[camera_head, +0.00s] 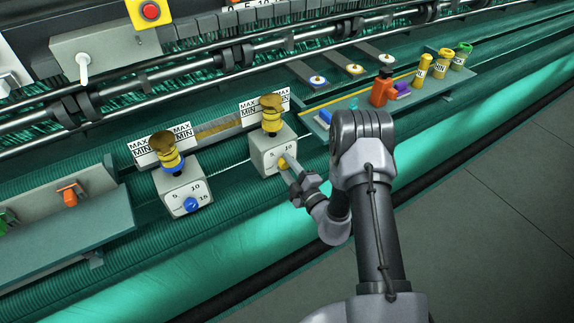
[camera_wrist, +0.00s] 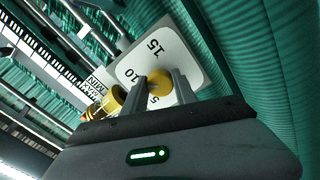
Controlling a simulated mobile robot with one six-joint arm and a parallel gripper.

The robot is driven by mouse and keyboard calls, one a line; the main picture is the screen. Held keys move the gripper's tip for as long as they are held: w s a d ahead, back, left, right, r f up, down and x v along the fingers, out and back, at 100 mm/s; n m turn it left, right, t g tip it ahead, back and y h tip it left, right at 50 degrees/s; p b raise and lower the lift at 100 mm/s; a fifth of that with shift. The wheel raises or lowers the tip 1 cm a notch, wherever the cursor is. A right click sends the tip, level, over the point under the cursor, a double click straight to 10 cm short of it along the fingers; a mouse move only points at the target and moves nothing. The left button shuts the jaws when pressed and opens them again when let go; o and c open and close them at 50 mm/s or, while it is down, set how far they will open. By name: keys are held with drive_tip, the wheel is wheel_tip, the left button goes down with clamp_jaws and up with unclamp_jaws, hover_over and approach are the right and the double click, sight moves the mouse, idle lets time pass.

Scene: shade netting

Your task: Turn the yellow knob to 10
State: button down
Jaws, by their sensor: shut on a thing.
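The yellow knob (camera_head: 283,162) is on the front of a light grey box (camera_head: 262,151) at the middle of the machine. In the wrist view the yellow knob (camera_wrist: 161,88) sits between my two fingers, on a white dial (camera_wrist: 178,58) marked 5, 10 and 15. My gripper (camera_head: 289,168) is shut on the yellow knob, and its fingertips (camera_wrist: 161,79) press on opposite sides of it. The fingers hide part of the knob and dial, so I cannot tell which number it points to.
A similar box with a blue knob (camera_head: 191,204) stands to the left. A brass-coloured cap (camera_head: 271,102) rises above the yellow knob's box. A tray (camera_head: 405,100) with coloured spools and an orange bottle (camera_head: 381,88) is at the right. A grey shelf (camera_head: 75,235) is at the left.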

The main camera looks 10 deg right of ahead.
idle(0.3)
drive_tip(key=c, duration=1)
unclamp_jaws()
drive_tip(key=b+v, duration=0.1)
drive_tip(key=v, duration=1.6)
drive_tip(key=shift+s, duration=0.15)
